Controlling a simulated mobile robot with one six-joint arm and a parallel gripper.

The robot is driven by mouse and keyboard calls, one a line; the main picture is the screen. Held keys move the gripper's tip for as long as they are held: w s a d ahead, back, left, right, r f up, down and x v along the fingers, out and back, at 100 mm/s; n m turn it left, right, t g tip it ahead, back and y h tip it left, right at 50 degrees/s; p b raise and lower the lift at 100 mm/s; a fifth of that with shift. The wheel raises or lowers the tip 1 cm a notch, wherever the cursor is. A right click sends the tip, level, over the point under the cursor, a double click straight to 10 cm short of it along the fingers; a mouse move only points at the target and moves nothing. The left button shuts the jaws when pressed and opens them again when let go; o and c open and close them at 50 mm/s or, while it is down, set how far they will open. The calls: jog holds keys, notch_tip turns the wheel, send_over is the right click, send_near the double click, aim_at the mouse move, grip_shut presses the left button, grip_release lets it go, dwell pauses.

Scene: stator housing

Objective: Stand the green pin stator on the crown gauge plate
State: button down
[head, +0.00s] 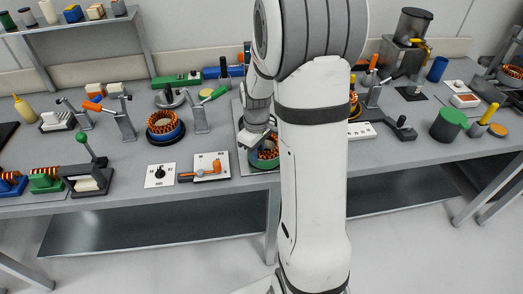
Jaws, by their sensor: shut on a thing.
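A stator with orange windings and a green lower part (264,160) is at the front middle of the bench, partly hidden by my arm. My gripper (259,143) is at its top and shut on it. A light grey plate (242,165) shows beneath and to the left of the stator. I cannot tell whether this is the crown gauge plate, or whether the stator touches it. The pin is not clear in this view.
A blue stator (165,126) on a dark round base stands to the left. A white dial plate (160,175) and a plate with an orange-handled clamp (211,167) lie at the front edge. A green-topped dark cylinder (448,124) stands right. My arm hides the middle.

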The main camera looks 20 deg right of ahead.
jog(key=shift+f, duration=0.1)
jog(key=c, duration=1.3)
grip_release()
jog(key=shift+c, duration=0.2)
notch_tip(320, 180, up, 12)
jog(key=s+a+r+m+t, duration=0.1)
jog(key=s+a+m, duration=0.2)
jog(key=s, duration=0.5)
jog(key=s+a+m+t, duration=0.1)
jog(key=s+a+m, duration=0.1)
jog(key=s+a, duration=0.4)
jog(key=s, duration=0.3)
jog(key=shift+s+r+m+t, duration=0.25)
jog(key=shift+r+m+t, duration=0.15)
